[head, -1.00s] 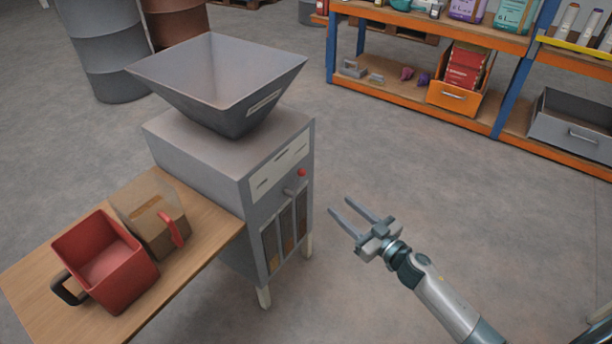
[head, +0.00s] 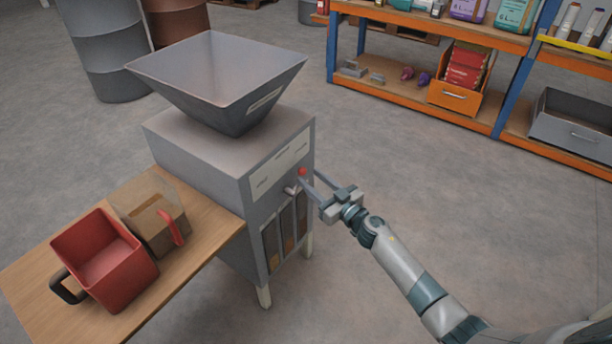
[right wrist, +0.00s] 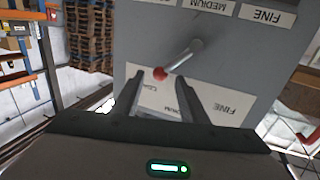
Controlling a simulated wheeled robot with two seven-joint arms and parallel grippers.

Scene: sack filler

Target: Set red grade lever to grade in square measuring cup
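The red-knobbed lever (head: 302,172) is on the front of the grey filler machine (head: 200,150), tilted up and right. In the right wrist view the knob (right wrist: 160,73) and its metal shaft show upside down. My right gripper (head: 308,179) is open, its two fingertips close to the knob. In the right wrist view the knob lies between the fingertips (right wrist: 159,77); I cannot tell whether they touch it. A clear square measuring cup (head: 137,199) with a red handle and brown contents stands on the wooden table. My left gripper is not in view.
A label plate (right wrist: 222,103) reads FINE and MEDIUM; its third word is unclear. More labels mark the machine's windows. A red square container (head: 120,285) stands on the table (head: 30,285). Shelving (head: 400,105) stands behind; the floor right of the machine is clear.

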